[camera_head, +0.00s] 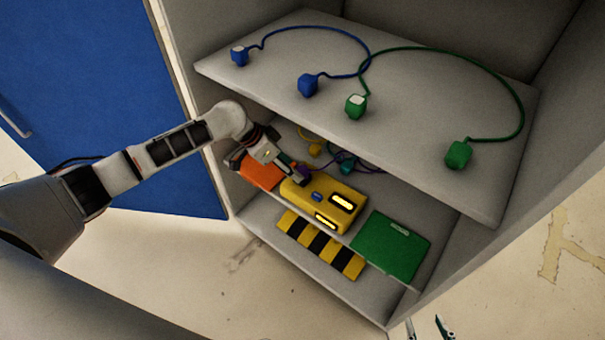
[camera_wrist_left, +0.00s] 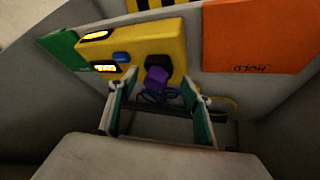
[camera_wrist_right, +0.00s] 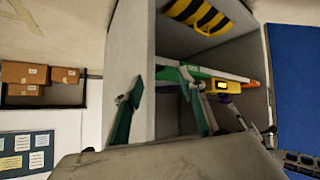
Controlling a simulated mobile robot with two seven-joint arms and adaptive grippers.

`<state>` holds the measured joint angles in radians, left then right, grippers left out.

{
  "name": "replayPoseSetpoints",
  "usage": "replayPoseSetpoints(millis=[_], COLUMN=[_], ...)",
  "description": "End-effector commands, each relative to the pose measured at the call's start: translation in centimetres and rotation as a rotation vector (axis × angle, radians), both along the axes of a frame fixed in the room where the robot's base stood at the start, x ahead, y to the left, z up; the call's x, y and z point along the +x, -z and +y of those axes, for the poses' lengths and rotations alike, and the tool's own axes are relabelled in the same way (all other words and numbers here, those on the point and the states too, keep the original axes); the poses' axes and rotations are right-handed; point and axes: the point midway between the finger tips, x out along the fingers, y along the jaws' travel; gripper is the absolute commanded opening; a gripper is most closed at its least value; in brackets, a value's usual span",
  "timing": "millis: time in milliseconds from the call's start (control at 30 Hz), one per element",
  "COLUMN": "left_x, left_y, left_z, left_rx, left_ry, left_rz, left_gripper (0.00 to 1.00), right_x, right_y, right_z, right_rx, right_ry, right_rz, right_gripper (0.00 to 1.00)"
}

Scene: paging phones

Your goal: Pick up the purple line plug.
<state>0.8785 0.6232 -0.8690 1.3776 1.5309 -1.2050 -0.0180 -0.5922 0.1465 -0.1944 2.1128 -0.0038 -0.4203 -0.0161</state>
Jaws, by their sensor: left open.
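The purple line plug (camera_wrist_left: 158,78) shows in the left wrist view against a dark socket on the yellow box (camera_wrist_left: 172,43); I cannot tell how deep it sits. In the head view only a bit of purple (camera_head: 304,170) shows beside my left gripper (camera_head: 291,172). My left gripper's fingers (camera_wrist_left: 160,82) are open, one on each side of the plug in the wrist view, with visible gaps. My right gripper (camera_head: 427,328) is open and empty, low outside the cabinet; its spread fingers also show in the right wrist view (camera_wrist_right: 162,85).
The upper shelf (camera_head: 290,80) overhangs the yellow box and holds blue (camera_head: 308,85) and green (camera_head: 459,154) plugs with cords. An orange panel (camera_head: 262,173) and a green panel (camera_head: 391,247) flank the box. Yellow (camera_head: 315,149) and teal (camera_head: 348,166) plugs lie behind it.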

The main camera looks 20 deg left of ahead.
Motion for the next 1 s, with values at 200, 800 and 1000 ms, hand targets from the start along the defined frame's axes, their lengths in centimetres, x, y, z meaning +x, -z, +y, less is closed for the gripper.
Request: replayPoseSetpoints(millis=[200,800,1000], left_x=[1.2,1.4,1.4], left_y=[1.1,1.1,1.1], left_z=[-2.2,-2.4,-2.4], left_rx=[0.001,0.0,0.001], left_ry=[-0.001,0.0,0.0], left_rz=[0.005,0.0,0.001], left_gripper=[0.49,0.0,0.0], right_x=[-0.2,0.1,0.1], right_y=[0.3,-0.2,-0.1], right_z=[0.2,0.3,0.3], right_rx=[0.002,0.004,0.006], right_ry=[-0.005,-0.01,-0.006], right_rz=[0.002,-0.006,-0.005], right_gripper=[0.4,0.4,0.4])
